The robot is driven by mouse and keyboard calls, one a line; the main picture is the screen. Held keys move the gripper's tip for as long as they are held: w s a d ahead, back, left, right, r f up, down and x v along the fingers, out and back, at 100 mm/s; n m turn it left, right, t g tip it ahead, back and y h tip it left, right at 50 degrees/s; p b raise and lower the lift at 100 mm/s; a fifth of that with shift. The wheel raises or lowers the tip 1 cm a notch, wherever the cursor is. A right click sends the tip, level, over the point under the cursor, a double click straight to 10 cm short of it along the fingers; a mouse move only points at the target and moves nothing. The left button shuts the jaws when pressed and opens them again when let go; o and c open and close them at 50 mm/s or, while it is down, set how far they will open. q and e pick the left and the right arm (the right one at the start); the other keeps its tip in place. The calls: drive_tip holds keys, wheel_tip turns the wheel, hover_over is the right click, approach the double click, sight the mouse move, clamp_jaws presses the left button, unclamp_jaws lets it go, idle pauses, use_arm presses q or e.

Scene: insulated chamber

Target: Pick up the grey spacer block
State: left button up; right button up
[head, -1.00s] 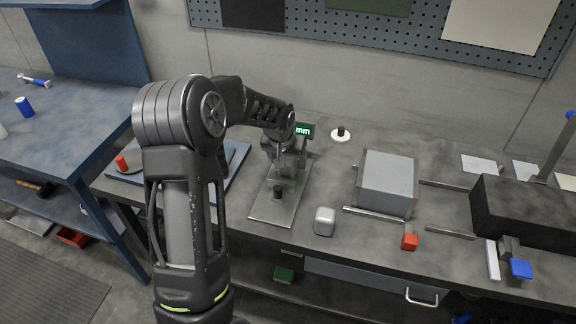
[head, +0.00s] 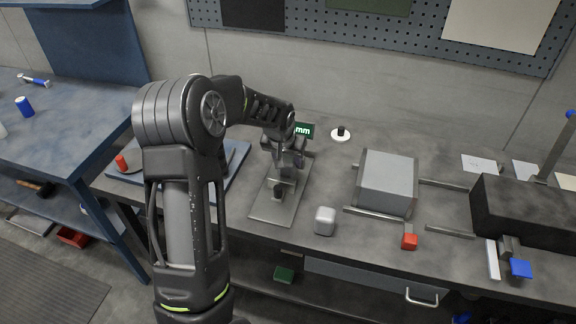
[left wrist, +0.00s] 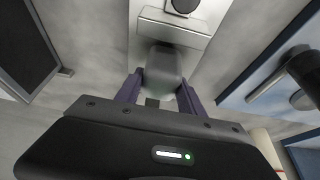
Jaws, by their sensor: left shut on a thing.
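My left gripper (head: 287,164) is over the flat metal plate (head: 262,209) of a small stand on the bench in the head view. In the left wrist view its two purple fingers (left wrist: 160,92) are shut on a grey block with rounded edges, which I take as the grey spacer block (left wrist: 163,66). The wrist view does not show clearly whether the block touches the plate. In the head view the hand partly hides the block and the stand. My right gripper is not in view.
A light grey rounded cube (head: 325,220) stands right of the plate. A green "mm" display (head: 304,130) and a white disc with black knob (head: 341,134) stand behind.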

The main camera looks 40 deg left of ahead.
use_arm(q)
clamp_jaws()
drive_tip(key=shift+w+r+p, duration=0.1)
drive_tip(key=shift+r+p, duration=0.25)
drive_tip(key=shift+r, duration=0.25)
wheel_tip(320, 180, up, 8)
drive_tip(key=p, duration=0.4)
drive_tip(key=shift+r, duration=0.5)
drive_tip(key=shift+f, duration=0.1)
